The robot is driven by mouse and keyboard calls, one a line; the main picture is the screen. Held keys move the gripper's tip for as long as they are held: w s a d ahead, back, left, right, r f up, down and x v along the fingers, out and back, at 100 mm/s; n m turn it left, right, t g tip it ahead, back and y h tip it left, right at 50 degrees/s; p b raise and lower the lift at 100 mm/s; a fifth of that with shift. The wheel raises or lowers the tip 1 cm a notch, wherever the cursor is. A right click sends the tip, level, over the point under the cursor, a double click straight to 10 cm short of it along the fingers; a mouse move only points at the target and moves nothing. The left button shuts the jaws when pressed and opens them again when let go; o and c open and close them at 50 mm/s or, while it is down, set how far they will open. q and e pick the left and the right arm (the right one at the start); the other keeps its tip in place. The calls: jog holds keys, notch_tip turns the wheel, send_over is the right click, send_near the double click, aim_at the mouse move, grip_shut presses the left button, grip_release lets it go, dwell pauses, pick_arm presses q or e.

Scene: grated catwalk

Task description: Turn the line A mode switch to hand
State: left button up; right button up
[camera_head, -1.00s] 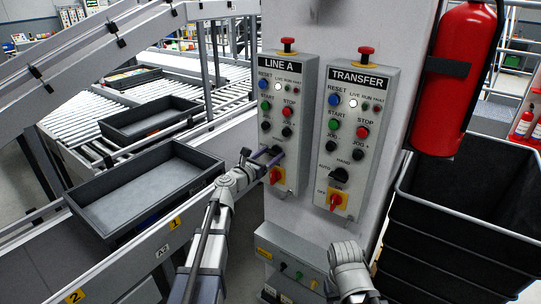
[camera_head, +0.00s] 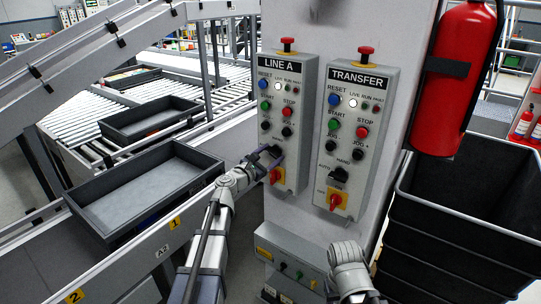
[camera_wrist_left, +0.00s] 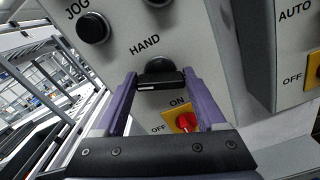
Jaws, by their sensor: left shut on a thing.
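The LINE A panel (camera_head: 283,72) is a grey box on the pale column. Its black mode switch (camera_wrist_left: 160,72) shows in the left wrist view below the HAND label, between the purple fingers of my left gripper (camera_wrist_left: 157,84). In the head view my left gripper (camera_head: 266,157) is at the lower part of this panel, shut on the switch, and largely hides it. The AUTO label of LINE A is hidden, and I cannot tell clearly where the switch points. My right gripper is not in view; only part of my right arm shows at the bottom.
A red and yellow ON/OFF switch (camera_wrist_left: 185,122) sits just below the mode switch, close to my fingers. The similar TRANSFER panel (camera_head: 352,130) stands to the right. A fire extinguisher (camera_head: 462,75) and black bin (camera_head: 470,205) are farther right. Conveyor trays (camera_head: 150,118) lie left.

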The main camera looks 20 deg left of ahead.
pick_arm(q)
jog(key=m, duration=0.7)
jog(key=shift+s+d+f, duration=0.1)
jog(key=shift+f, duration=0.05)
jog(key=m, duration=0.6)
jog(key=shift+f, duration=0.1)
jog(key=shift+m, duration=0.4)
jog(key=o, duration=1.3)
jog(key=shift+s, duration=0.1)
jog(key=v, duration=0.7)
jog(key=shift+s, duration=0.3)
